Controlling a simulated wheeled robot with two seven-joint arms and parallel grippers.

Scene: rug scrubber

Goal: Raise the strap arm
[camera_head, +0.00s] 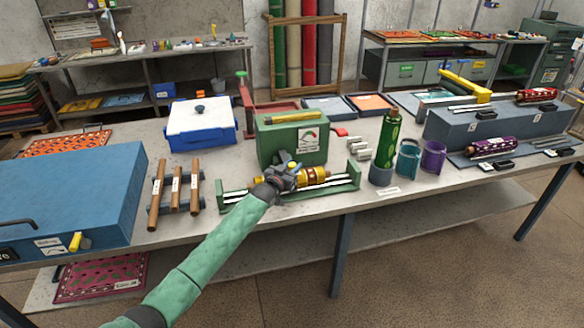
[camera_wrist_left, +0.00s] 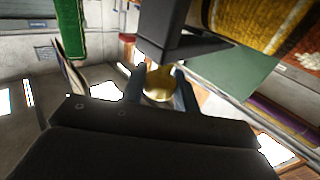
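A green bench machine (camera_head: 291,143) with a dial stands at mid-table. In front of it a gold-and-red roll (camera_head: 315,177) lies between the green end brackets of a low frame (camera_head: 347,182). My left gripper (camera_head: 290,170) is at the left end of this roll. A yellow knob (camera_wrist_left: 160,82) sits between its two fingers in the left wrist view, and they look closed on it. The knob may belong to the strap arm, but its link is hidden behind the gripper. My right gripper is not in view.
A blue case (camera_head: 70,195) and wooden rods (camera_head: 175,197) lie to the left. A blue-and-white box (camera_head: 201,122) stands behind. A green bottle (camera_head: 387,138) and cups (camera_head: 408,158) stand to the right, before a grey bench block (camera_head: 490,124) with a yellow lever (camera_head: 465,86).

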